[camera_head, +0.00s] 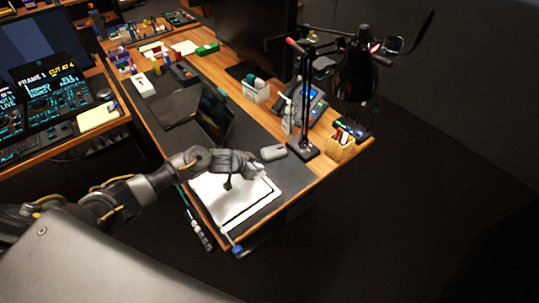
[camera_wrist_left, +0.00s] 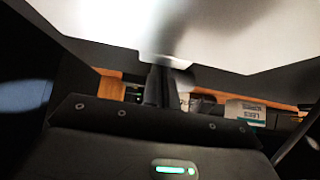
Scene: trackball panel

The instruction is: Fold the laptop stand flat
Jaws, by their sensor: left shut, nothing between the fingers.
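A pale, flat plate with a dark border (camera_head: 237,208) lies at the near end of the desk; it looks like the laptop stand, though I cannot tell its fold angle. My left gripper (camera_head: 258,171) is over the plate's far edge, shut and empty. In the left wrist view a large white panel with dark edges (camera_wrist_left: 215,32) fills the top, close beyond the shut fingers (camera_wrist_left: 160,85). I cannot tell whether they touch it. My arm hides part of the plate. My right gripper is not in view.
A dark open laptop-like panel (camera_head: 214,115) stands farther along the desk mat. A grey mouse (camera_head: 273,152) is just right of the gripper. A black lamp (camera_head: 304,148), a phone (camera_head: 303,101) and a wooden pen box (camera_head: 341,150) line the right edge.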

